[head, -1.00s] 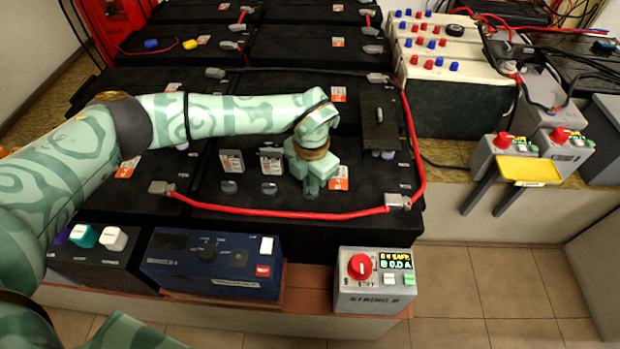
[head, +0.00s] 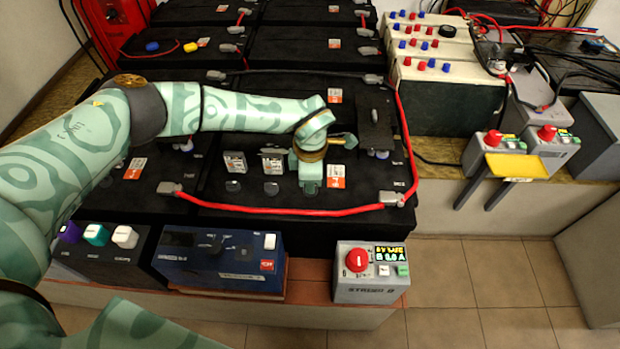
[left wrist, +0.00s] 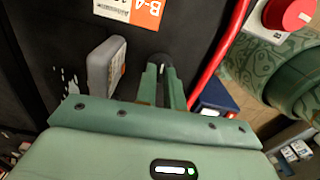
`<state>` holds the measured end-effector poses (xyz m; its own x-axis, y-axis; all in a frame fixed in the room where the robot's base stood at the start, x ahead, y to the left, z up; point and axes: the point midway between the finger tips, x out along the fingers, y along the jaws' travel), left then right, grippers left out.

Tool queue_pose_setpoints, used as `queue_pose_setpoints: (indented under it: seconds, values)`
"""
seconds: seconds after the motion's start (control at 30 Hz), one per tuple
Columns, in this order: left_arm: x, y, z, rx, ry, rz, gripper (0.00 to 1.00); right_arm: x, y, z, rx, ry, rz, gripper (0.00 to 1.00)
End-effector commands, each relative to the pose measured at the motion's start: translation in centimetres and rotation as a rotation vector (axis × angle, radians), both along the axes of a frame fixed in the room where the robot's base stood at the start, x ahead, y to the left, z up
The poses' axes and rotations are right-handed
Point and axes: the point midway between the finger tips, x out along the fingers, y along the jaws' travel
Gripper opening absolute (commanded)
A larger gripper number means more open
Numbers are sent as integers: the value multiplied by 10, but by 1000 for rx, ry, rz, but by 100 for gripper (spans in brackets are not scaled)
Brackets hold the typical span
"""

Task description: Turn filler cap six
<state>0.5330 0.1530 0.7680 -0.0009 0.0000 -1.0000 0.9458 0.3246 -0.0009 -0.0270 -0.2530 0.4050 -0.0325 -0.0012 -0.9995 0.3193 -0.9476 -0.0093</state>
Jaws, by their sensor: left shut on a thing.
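My left gripper (head: 311,188) points down onto the top of a black battery, right of two dark round filler caps (head: 233,186) and (head: 271,188). In the left wrist view, its two green fingers (left wrist: 160,85) are closed on a dark rounded cap (left wrist: 161,61), whose top shows between and beyond the fingertips. In the head view the gripper hides this cap. I cannot read a number on it. My right gripper is not in view.
A red cable (head: 290,208) runs along the battery's front and right edges. Two small upright grey pieces (head: 235,162) stand behind the caps. A blue box (head: 218,262) and a grey box with a red knob (head: 370,273) stand in front, with tiled floor to the right.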

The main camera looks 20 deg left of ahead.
Motion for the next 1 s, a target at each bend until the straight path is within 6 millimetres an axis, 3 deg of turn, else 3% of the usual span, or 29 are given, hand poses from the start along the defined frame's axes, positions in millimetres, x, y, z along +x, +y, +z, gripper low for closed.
queue_pose_setpoints:
  seconds: [0.67,0.77,1.0]
  values:
    - [1,0,0,1,-3,-68,0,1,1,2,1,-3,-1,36]
    - [1,0,0,1,-2,-67,29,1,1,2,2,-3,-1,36]
    - [0,0,0,0,-1,-66,32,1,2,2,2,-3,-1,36]
